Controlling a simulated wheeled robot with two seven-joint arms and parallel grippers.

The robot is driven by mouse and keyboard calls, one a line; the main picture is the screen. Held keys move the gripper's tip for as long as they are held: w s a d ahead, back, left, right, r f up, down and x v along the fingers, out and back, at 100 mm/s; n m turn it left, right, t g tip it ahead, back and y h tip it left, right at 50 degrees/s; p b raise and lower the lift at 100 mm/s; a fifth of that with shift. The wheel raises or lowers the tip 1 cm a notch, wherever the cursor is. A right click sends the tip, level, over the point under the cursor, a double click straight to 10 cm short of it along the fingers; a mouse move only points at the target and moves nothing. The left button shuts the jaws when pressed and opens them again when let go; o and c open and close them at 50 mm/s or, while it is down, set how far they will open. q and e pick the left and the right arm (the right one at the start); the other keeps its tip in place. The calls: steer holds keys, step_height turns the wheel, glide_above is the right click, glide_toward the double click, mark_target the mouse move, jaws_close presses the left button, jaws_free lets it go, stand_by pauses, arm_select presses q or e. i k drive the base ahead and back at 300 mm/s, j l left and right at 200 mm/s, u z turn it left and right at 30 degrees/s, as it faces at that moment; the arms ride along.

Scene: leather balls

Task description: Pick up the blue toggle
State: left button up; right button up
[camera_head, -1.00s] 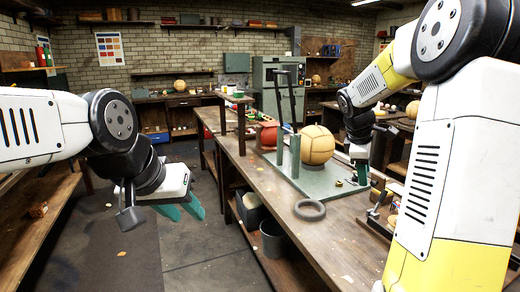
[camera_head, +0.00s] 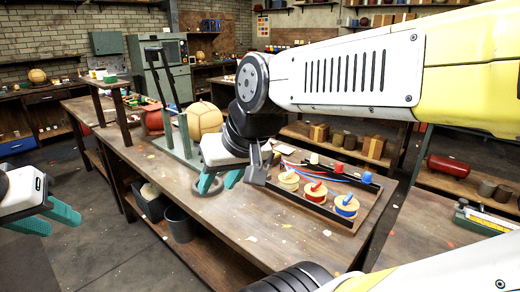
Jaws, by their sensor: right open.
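Two small blue pieces are in the head view and I cannot tell which is the blue toggle. One blue piece (camera_head: 346,200) sits on a pale spool at the near right of a wooden tray (camera_head: 312,207). Another blue piece (camera_head: 367,178) stands at the tray's back right, by dark rods. My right gripper (camera_head: 220,182) hangs over the bench, left of the tray and apart from both pieces. It is open and empty. My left gripper (camera_head: 46,218) is at the far left edge, away from the bench, with its teal fingers apart and empty.
Spools with white (camera_head: 288,176) and red (camera_head: 314,187) pieces stand beside the blue one. A grey ring (camera_head: 208,190) lies under my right gripper. A leather ball (camera_head: 204,119) is behind it. The bench front (camera_head: 275,245) is mostly clear.

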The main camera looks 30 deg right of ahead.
mark_target(367, 177)
steer(key=z, duration=2)
